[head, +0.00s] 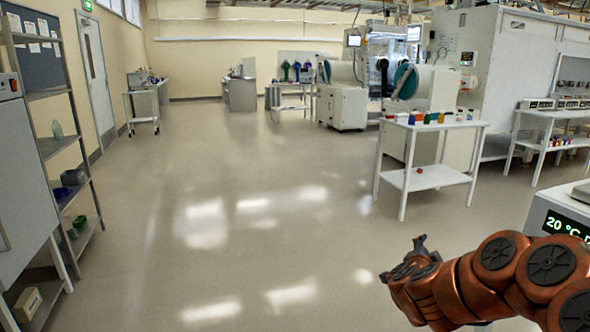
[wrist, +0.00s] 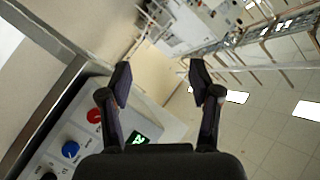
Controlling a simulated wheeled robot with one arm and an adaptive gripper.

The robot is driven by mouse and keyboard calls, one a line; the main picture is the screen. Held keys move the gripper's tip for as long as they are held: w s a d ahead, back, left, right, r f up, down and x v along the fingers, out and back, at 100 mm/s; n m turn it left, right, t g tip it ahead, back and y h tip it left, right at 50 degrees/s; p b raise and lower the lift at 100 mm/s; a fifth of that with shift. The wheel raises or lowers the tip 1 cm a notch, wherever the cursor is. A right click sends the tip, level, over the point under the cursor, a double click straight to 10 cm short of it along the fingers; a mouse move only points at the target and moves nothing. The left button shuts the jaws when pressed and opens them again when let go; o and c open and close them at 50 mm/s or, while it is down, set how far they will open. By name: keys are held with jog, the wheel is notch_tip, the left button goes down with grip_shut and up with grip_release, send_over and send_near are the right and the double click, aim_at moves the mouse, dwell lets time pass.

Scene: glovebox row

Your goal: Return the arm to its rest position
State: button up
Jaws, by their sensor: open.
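My gripper (head: 418,245) shows at the lower right of the head view, at the end of my copper-coloured arm. It points away over the floor, and nothing is near its fingers there. In the wrist view my gripper (wrist: 157,80) has its two dark fingers spread wide apart. Nothing is between the fingers. The wrist picture is strongly tilted.
A white table (head: 432,124) with small coloured bottles stands ahead at right. A device with a green "20 °C" display (head: 566,227) is at the right edge. Shelves (head: 85,232) line the left. The middle floor (head: 250,200) is clear. Red and blue knobs (wrist: 70,149) show in the wrist view.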

jog(key=s+a+r+n+y, duration=0.15)
jog(key=a+n+y, duration=0.65)
jog(key=a, duration=0.9)
jog(key=s+a+f+n+g+y, duration=0.2)
jog(key=s+a+n, duration=0.1)
jog(key=s+a, duration=0.3)
jog(key=s+a+f+n+g+y, duration=0.2)
jog(key=s+a+g+y, duration=0.1)
jog(key=s, duration=0.4)
jog(key=s+d+f+n+g+h, duration=0.1)
jog(key=s+d+g, duration=0.2)
jog(key=s, duration=0.8)
jog(key=s+d+n+g+h, duration=0.2)
jog(key=s+g, duration=0.2)
jog(key=s, duration=0.7)
jog(key=s+d+f+n+g+h, duration=0.1)
jog(key=s+d+g, duration=0.2)
jog(key=s, duration=0.8)
jog(key=s+p+v, duration=0.2)
jog(key=p+v, duration=1.2)
jog(key=v, duration=0.2)
jog(key=shift+a+r+t+p, duration=0.15)
jog(key=shift+r+t+p, duration=0.05)
jog(key=shift+t+p, duration=0.2)
